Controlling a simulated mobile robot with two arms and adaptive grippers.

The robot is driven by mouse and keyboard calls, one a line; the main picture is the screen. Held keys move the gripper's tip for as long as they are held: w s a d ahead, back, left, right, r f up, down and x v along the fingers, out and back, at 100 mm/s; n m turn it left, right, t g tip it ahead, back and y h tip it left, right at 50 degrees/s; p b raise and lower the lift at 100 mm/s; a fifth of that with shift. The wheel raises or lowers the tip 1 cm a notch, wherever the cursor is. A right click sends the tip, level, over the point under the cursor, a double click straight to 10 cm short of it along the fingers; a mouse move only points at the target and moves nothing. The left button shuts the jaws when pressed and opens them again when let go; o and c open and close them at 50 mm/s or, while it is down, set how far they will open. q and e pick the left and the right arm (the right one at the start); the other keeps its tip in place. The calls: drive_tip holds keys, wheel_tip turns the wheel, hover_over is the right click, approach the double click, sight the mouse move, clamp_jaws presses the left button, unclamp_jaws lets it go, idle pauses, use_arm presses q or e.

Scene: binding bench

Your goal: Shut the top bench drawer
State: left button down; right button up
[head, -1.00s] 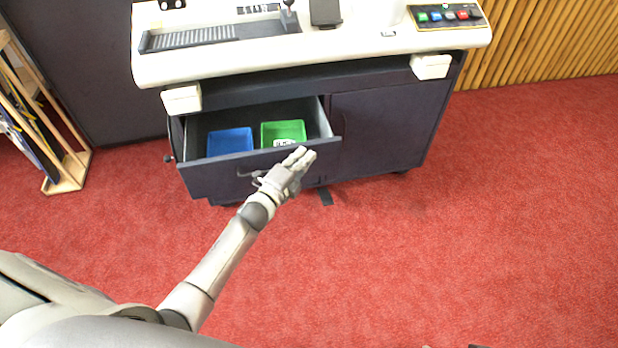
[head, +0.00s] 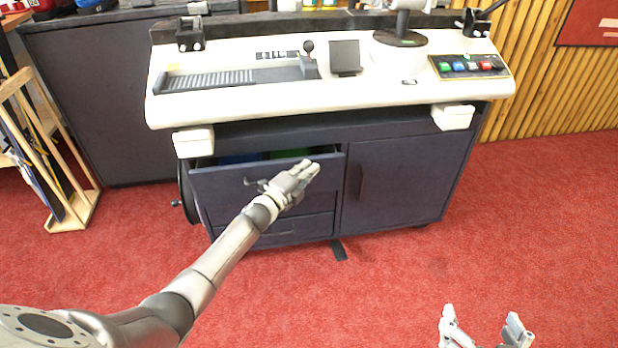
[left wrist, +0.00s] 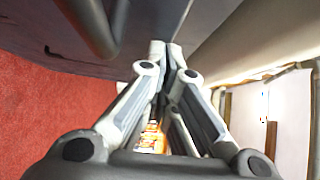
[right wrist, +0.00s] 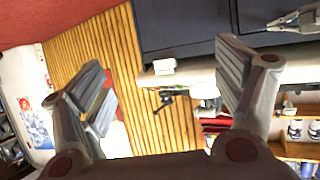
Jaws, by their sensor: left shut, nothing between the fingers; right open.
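The top bench drawer (head: 230,183) is dark and stands slightly open under the white bench top. A strip of its inside shows, with parts of a blue tray (head: 238,158) and a green tray (head: 290,153). My left gripper (head: 311,170) is shut and empty, at the right part of the drawer front, near its upper edge. In the left wrist view its closed fingers (left wrist: 168,50) point at a dark surface; whether they touch it is unclear. My right gripper (head: 482,322) is open and empty over the red floor, well away from the drawer; its spread fingers show in the right wrist view (right wrist: 165,90).
Below is a lower drawer (head: 285,230), shut, and to the right a closed cupboard door (head: 395,180). The white bench top (head: 220,103) overhangs the drawer. A wooden rack (head: 75,212) stands at the left. The red carpet (head: 400,275) in front is clear.

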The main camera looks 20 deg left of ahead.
drive_tip(key=shift+w+a+r+t, duration=0.3)
drive_tip(key=shift+w+r, duration=0.15)
drive_tip(key=shift+r, duration=0.1)
drive_tip(key=shift+w+a+r+t, duration=0.2)
drive_tip(key=shift+w+r+t, duration=0.1)
drive_tip(key=shift+w+r, duration=0.15)
drive_tip(key=shift+s, duration=0.1)
